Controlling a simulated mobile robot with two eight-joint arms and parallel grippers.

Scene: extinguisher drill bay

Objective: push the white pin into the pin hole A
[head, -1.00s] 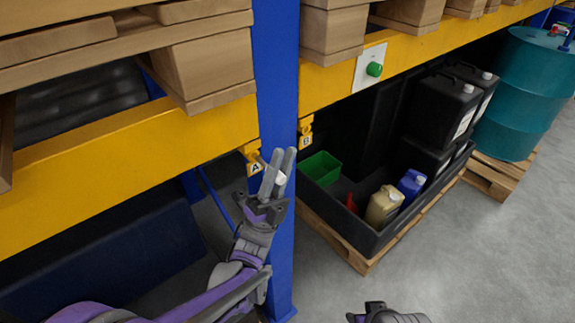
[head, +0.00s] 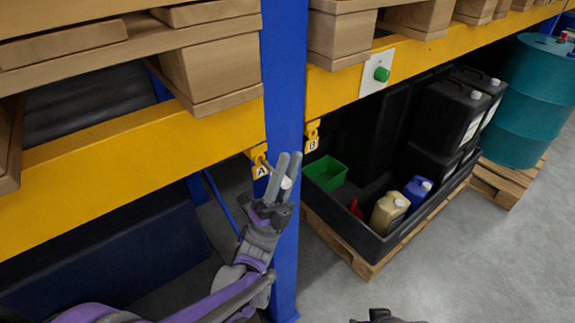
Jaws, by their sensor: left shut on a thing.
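The white pin (head: 286,183) is between the fingers of my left gripper (head: 289,160), which is shut on it in front of the blue upright. Only a small pale part of the pin shows. Pin hole A is at the yellow bracket (head: 257,153) with the A label (head: 261,171), on the yellow beam just left of the fingertips. The hole itself is too small to make out. The pin appears beside the bracket, not in it. My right gripper (head: 384,316) shows only partly at the bottom edge, and its fingers are not clear.
A second yellow bracket with a B label (head: 312,145) hangs right of the blue upright (head: 283,110). A black tray (head: 345,232) holds a green bin (head: 326,172) and canisters.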

